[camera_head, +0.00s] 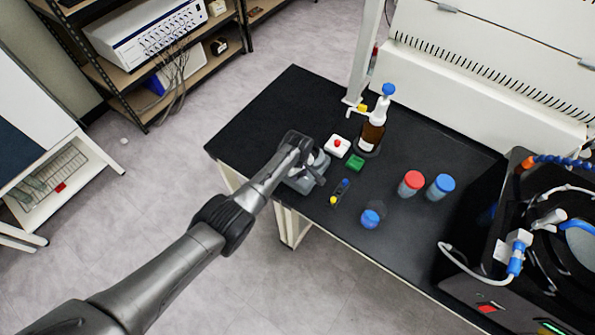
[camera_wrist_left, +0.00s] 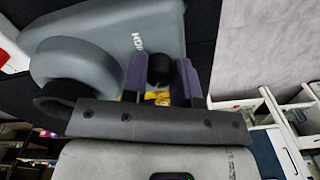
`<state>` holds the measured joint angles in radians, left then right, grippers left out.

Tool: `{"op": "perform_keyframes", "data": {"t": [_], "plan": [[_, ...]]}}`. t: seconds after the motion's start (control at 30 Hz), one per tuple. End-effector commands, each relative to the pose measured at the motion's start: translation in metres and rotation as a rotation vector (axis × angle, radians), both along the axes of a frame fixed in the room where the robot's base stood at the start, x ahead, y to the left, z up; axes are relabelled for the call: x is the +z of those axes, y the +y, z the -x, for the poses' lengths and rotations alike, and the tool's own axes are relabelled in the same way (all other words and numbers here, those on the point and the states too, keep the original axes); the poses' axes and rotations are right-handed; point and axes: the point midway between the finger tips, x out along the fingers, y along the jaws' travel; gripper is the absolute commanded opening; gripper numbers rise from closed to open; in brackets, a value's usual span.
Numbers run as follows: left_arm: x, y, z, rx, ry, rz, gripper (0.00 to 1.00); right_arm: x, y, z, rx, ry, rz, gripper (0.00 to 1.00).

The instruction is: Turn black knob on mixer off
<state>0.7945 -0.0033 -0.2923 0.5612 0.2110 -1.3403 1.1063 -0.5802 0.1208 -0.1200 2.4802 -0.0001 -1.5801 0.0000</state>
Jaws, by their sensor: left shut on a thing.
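The grey mixer (camera_head: 308,180) stands near the left end of the black bench top, mostly covered by my left arm in the head view. In the left wrist view the mixer's grey body (camera_wrist_left: 100,40) fills the upper left. Its black knob (camera_wrist_left: 160,68) sits between the two fingers of my left gripper (camera_wrist_left: 161,80), which is shut on it. In the head view my left gripper (camera_head: 300,150) is over the mixer, and its fingertips are hard to make out. My right gripper is not in view.
On the black bench (camera_head: 275,105), right of the mixer, stand a white box with a red button (camera_head: 337,146), a green block (camera_head: 355,162), a brown bottle (camera_head: 372,132), a red-capped jar (camera_head: 411,183) and blue-capped jars (camera_head: 440,187). A black machine (camera_head: 500,280) with hoses is at the right.

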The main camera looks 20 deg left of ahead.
Motion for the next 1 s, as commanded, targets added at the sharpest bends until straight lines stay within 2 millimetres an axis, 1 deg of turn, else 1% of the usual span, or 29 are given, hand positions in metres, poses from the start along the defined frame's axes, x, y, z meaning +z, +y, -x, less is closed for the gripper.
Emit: {"op": "perform_keyframes", "data": {"t": [0.3,0.73,0.77,1.0], "plan": [[0.0006,0.0000,-0.0005,0.066,-0.001,-0.002,0.03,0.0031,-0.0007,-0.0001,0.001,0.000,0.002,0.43],[0.0005,0.0003,-0.0006,0.073,-0.001,0.000,0.03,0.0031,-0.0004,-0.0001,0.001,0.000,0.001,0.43],[0.0005,0.0003,-0.0006,0.073,-0.001,0.000,0.30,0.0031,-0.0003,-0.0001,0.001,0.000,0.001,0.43],[0.0004,0.0003,-0.0005,0.072,-0.001,0.000,0.53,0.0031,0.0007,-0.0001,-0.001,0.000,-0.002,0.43]]}}
